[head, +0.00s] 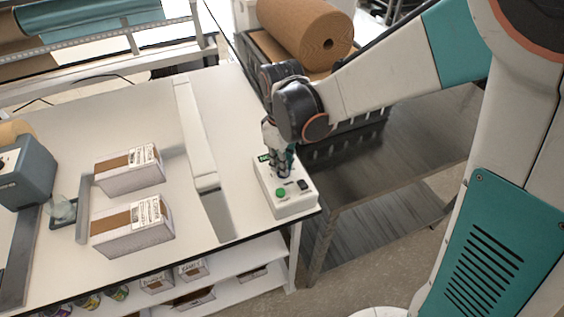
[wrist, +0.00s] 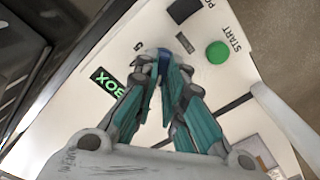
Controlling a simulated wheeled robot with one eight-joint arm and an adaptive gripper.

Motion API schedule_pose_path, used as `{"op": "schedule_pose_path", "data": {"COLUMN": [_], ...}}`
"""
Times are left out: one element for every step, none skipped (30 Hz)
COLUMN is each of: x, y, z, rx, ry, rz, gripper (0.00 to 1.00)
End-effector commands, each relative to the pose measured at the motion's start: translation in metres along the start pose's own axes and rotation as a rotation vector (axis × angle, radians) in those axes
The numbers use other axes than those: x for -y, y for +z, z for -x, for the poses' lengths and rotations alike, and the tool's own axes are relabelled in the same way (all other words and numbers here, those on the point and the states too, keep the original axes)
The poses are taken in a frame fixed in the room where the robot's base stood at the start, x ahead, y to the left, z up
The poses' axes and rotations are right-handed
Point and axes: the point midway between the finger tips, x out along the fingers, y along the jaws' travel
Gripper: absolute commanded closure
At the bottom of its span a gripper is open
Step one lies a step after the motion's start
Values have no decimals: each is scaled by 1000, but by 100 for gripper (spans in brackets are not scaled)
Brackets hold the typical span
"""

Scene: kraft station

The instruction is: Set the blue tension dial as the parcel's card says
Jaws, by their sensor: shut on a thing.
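My gripper (head: 281,170) points down over the white control box (head: 292,208) at the table's right corner. In the wrist view its fingers (wrist: 167,68) are shut around the blue tension dial (wrist: 164,55), of which only a little shows. A "5" is printed beside the dial; its pointer and the other marks are hidden. Two parcels stand on the table, a far one (head: 126,178) and a near one (head: 130,238). Each bears a white card, the far card (head: 144,155) and the near card (head: 149,212). Their print is too small to read.
A long pale bar (head: 196,130) lies left of the box. A dark cart (head: 400,150) with a brown paper roll (head: 305,35) stands to the right.

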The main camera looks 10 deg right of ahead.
Motion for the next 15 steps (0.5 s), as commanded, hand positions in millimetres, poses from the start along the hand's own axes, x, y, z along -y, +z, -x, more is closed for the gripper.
{"op": "schedule_pose_path", "data": {"x": [0,0,0,0,0,0,0,0,0,0,0,0,0,0,0], "y": [0,0,0,0,0,0,0,0,0,0,0,0,0,0,0], "z": [0,0,0,0,0,0,0,0,0,0,0,0,0,0,0], "rx": [0,0,0,0,0,0,0,0,0,0,0,0,0,0,0], "ry": [0,0,0,0,0,0,0,0,0,0,0,0,0,0,0], "rz": [16,26,38,44,50,58,62,66,69,71,72,73,73,73,73], "gripper": [100,100,100,100,100,100,100,100,100,100,100,100,100,100,100]}}
